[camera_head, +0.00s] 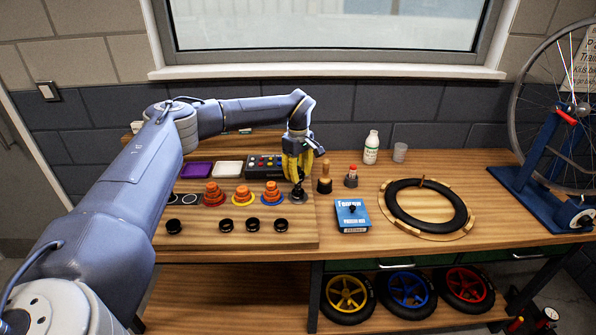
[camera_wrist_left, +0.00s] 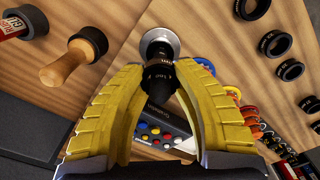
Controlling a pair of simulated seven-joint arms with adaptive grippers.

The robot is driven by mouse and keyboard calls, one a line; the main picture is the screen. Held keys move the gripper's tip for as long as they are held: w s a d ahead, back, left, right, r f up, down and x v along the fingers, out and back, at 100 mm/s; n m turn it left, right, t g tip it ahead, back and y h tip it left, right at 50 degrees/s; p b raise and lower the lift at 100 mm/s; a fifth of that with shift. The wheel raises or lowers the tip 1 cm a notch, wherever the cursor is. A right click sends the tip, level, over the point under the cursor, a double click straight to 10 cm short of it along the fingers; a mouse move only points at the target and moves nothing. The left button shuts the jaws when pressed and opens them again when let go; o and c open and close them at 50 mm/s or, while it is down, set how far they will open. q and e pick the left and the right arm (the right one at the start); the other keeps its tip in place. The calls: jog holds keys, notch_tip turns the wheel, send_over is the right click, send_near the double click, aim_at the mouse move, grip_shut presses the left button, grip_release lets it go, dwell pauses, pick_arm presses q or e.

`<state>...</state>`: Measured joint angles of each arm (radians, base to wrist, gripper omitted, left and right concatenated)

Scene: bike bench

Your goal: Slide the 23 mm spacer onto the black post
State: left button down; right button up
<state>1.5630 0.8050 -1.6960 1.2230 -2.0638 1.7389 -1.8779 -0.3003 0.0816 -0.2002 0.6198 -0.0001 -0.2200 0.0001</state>
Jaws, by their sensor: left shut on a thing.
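My left gripper (camera_head: 299,182) has yellow fingers and is over the right end of the wooden board. In the left wrist view the gripper (camera_wrist_left: 159,72) is shut on a small black ring with faint print, the spacer (camera_wrist_left: 158,84). The black post (camera_wrist_left: 157,50) stands on a round silver base (camera_wrist_left: 160,38) just beyond the fingertips, in line with the spacer. I cannot tell whether the spacer is around the post or only above its tip. In the head view the base (camera_head: 298,199) shows below the fingers. My right gripper is not in view.
Several black rings (camera_head: 252,225) lie along the board's front. Orange stacks (camera_head: 243,196) on coloured bases stand left of the post. A wooden-handled tool (camera_head: 324,180) stands close on the right. A blue box (camera_head: 352,215) and a tyre (camera_head: 428,204) lie further right.

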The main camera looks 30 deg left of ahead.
aim_at(298, 185)
pick_arm(q)
jog(key=shift+f, duration=2.25)
jog(key=shift+f, duration=0.2)
jog(key=c, duration=1)
grip_release()
jog(key=shift+c, duration=0.2)
jog(key=shift+r, duration=6)
